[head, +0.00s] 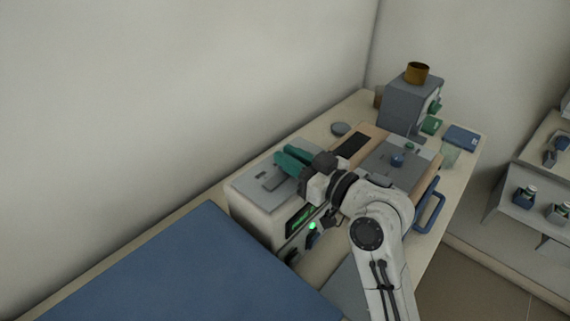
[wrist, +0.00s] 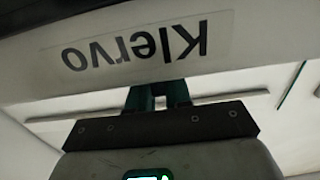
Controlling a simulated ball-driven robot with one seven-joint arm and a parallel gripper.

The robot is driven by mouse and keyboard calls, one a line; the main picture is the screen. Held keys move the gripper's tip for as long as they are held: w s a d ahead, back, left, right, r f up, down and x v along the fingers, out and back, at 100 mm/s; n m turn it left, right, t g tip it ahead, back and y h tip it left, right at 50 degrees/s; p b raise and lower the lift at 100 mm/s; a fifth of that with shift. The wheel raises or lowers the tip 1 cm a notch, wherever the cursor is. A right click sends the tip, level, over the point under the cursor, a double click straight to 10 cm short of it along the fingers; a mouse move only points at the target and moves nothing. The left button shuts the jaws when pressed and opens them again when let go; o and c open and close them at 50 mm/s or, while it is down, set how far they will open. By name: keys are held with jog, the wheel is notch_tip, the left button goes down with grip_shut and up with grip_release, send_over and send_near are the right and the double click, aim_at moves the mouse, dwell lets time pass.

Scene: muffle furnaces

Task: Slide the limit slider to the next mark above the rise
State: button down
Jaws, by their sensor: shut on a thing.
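A pale box with a grey top panel (head: 252,182) stands on the bench and has a green-lit display (head: 300,219) on its front. My gripper (head: 287,161) is over this top panel, its green fingers pointing left. In the wrist view, my gripper (wrist: 160,94) is shut, with a small pale piece (wrist: 160,103) between the fingers. I take this piece to be the limit slider, but it is mostly hidden. A "Klervo" label (wrist: 135,50) shows upside down just beyond the fingers. The marks and the rise cannot be made out.
A green lamp (head: 312,226) glows on the box front. A furnace with a grey top (head: 385,172) and blue handle (head: 430,208) stands behind my arm. A grey unit (head: 405,110) carries a brown cup (head: 416,73). A large blue surface (head: 185,270) is clear at front left.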

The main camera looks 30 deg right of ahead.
jog(key=c, duration=1.1)
grip_release()
jog(key=b+v, duration=0.1)
jog(key=v, duration=0.9)
jog(key=shift+s+d, duration=0.1)
jog(key=shift+s, duration=0.3)
jog(key=shift+s, duration=0.1)
